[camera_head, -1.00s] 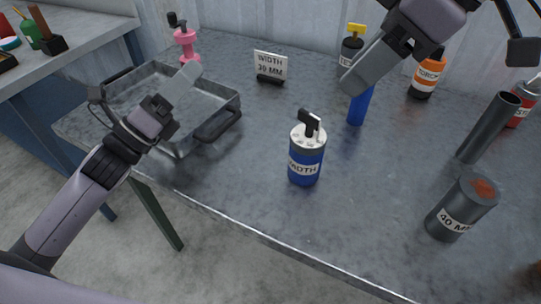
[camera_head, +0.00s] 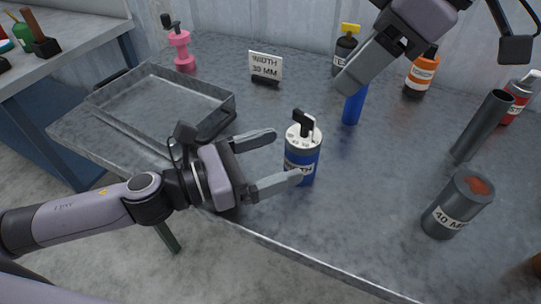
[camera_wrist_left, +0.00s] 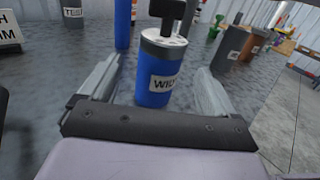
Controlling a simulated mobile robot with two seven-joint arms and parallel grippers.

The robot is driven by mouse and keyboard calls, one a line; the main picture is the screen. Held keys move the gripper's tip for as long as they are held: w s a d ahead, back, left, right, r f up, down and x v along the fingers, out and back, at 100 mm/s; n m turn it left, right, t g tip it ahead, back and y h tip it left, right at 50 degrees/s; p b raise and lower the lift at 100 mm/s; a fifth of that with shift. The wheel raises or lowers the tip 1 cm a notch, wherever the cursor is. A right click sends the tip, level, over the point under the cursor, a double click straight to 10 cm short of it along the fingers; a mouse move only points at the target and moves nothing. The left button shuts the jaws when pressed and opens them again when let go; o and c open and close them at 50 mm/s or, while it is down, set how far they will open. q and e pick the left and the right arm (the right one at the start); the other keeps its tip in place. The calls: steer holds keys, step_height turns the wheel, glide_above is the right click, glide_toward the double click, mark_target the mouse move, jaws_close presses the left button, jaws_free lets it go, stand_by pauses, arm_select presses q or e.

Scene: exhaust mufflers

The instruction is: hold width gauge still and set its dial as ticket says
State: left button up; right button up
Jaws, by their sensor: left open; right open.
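The width gauge (camera_head: 303,152) is a blue cylinder with a white dial top and a black pointer knob, upright on the table. My left gripper (camera_head: 288,156) is open, its fingers pointing at the gauge from the left. In the left wrist view the gauge (camera_wrist_left: 160,85) stands ahead between the open fingers; I cannot tell whether they touch it. The ticket (camera_head: 265,67), a white card in a dark stand, reads "WIDTH 30 MM". My right gripper (camera_head: 345,85) is open, above the table behind the gauge, in front of a blue upright object (camera_head: 354,107).
A grey metal tray (camera_head: 118,113) lies at the left. A grey cylinder marked 40 MM (camera_head: 454,210) and a dark tube (camera_head: 484,126) stand at the right. An orange bottle (camera_head: 422,75) and a pink object (camera_head: 181,50) stand at the back. The front middle of the table is clear.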

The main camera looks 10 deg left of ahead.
mark_target(310, 147)
arm_select(q)
steer(key=shift+x, duration=3.55)
steer(key=shift+f, duration=0.15)
steer(key=c, duration=1.1)
steer(key=shift+c, duration=0.2)
